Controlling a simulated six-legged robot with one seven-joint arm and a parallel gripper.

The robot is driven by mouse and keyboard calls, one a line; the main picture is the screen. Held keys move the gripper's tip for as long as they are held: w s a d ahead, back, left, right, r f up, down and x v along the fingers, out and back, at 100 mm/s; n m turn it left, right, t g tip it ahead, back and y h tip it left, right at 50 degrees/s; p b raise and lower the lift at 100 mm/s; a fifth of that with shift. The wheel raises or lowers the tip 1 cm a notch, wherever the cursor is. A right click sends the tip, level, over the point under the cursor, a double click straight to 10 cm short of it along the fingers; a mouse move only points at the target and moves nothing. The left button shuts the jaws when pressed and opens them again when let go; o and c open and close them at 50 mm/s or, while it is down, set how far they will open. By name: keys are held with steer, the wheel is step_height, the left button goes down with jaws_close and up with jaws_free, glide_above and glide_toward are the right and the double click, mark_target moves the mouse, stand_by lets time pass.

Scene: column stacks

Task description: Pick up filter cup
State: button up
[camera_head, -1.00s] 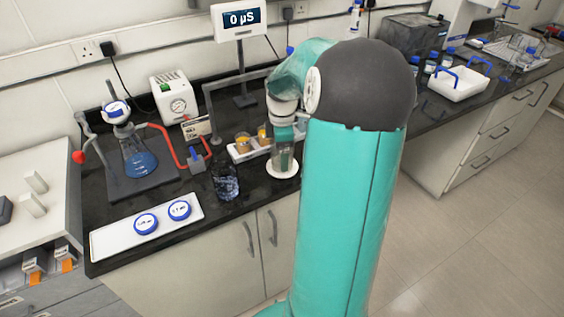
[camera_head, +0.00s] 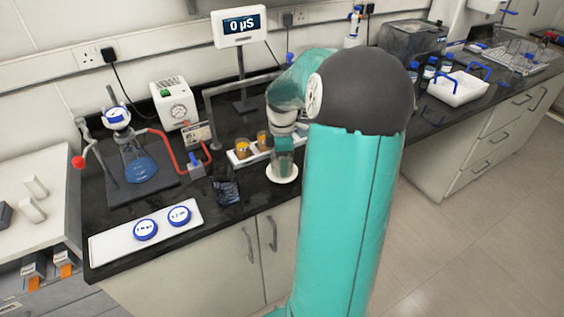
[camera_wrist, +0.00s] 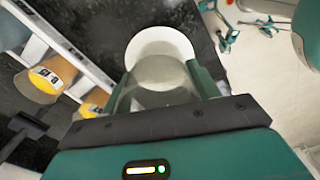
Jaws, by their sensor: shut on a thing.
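The filter cup, a clear see-through cup (camera_head: 283,165), stands upright over a round white disc (camera_head: 282,180) near the counter's front edge. My gripper (camera_head: 284,146) comes down from above with its green fingers on either side of the cup's upper part. In the wrist view my gripper (camera_wrist: 160,88) is shut on the cup (camera_wrist: 158,72), one finger on each side. The white disc (camera_wrist: 160,34) shows beyond the cup. I cannot tell whether the cup's base touches the disc. My arm hides the counter to the right of it.
A white rack (camera_head: 243,160) with amber cups stands close behind left. A dark glass vessel (camera_head: 227,188) is to the left, with a white tray (camera_head: 192,223) holding two blue-rimmed discs further left. A flask of blue liquid (camera_head: 140,169) stands at the back left.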

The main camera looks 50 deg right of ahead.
steer(key=shift+r, duration=0.4)
step_height(320, 180, up, 2)
steer(key=shift+r, duration=0.15)
steer(key=s+a+r, duration=0.3)
steer(key=a+r, duration=0.6)
steer(key=a, duration=0.4)
steer(key=shift+a+r, duration=0.3)
steer(key=shift+a, duration=0.05)
